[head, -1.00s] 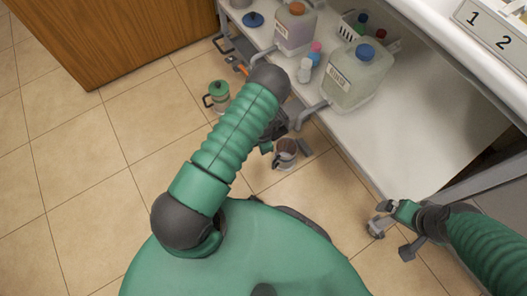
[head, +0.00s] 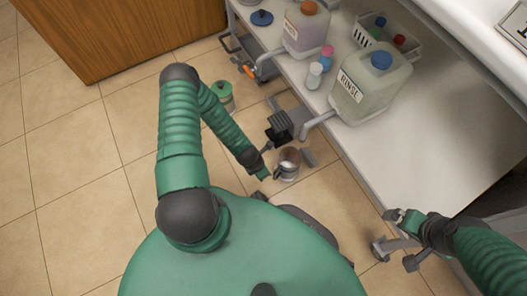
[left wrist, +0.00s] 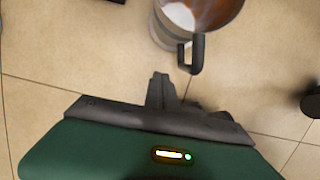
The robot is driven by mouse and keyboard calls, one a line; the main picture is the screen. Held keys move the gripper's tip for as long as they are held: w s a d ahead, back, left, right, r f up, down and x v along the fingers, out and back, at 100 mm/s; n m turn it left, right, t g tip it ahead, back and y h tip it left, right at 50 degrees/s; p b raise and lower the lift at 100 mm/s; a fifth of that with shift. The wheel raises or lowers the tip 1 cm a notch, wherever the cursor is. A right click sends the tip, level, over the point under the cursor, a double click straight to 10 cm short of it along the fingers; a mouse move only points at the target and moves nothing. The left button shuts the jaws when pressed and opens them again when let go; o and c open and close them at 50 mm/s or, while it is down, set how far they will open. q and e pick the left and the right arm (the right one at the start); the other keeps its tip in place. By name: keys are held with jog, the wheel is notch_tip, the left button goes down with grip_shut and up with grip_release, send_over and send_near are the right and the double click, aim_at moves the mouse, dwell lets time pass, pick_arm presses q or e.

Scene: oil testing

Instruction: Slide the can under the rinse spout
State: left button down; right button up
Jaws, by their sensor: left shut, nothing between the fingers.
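The small grey can (head: 289,163), with brownish contents, stands upright low beside the bench, apparently on the floor. Its upper rim is cut off in the left wrist view (left wrist: 188,30), where its dark handle points back towards my fingers. The jug labelled RINSE (head: 368,88) stands on the bench; its grey spout (head: 318,121) reaches out over the bench edge, above and right of the can in the picture. My left gripper (head: 267,175) is shut and empty, just left of the can; its fingertips (left wrist: 160,78) look apart from the handle. My right gripper (head: 390,232) is at lower right, its jaws unclear.
A second jug (head: 304,28), small bottles (head: 315,74) and a white basket (head: 372,30) stand on the bench (head: 430,140). A green-topped can (head: 221,96) is behind my left forearm. A dark ribbed block (head: 280,126) is near the spout. Tiled floor at left is clear.

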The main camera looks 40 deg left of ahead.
pick_arm(q)
jog(key=b+x, duration=0.2)
jog(key=x, duration=0.3)
jog(key=shift+s+b, duration=0.15)
jog(key=shift+b, duration=0.15)
jog(key=w+b, duration=0.1)
jog(key=w+d+b, duration=0.1)
jog(key=w, duration=0.1)
jog(key=shift+w+r, duration=0.1)
jog(key=shift+w, duration=0.1)
jog(key=shift+w+d+r, duration=0.15)
jog(key=shift+w, duration=0.1)
pick_arm(e)
jog(key=x, duration=0.3)
jog(key=s+x, duration=0.1)
jog(key=x, duration=0.1)
jog(key=shift+f, duration=0.5)
jog(key=shift+s, duration=0.1)
pick_arm(q)
jog(key=w, duration=0.1)
jog(key=w+d+p, duration=0.1)
jog(key=w, duration=0.1)
jog(key=shift+r, duration=0.1)
jog(key=shift+w+d, duration=0.1)
pick_arm(e)
jog(key=shift+r, duration=0.65)
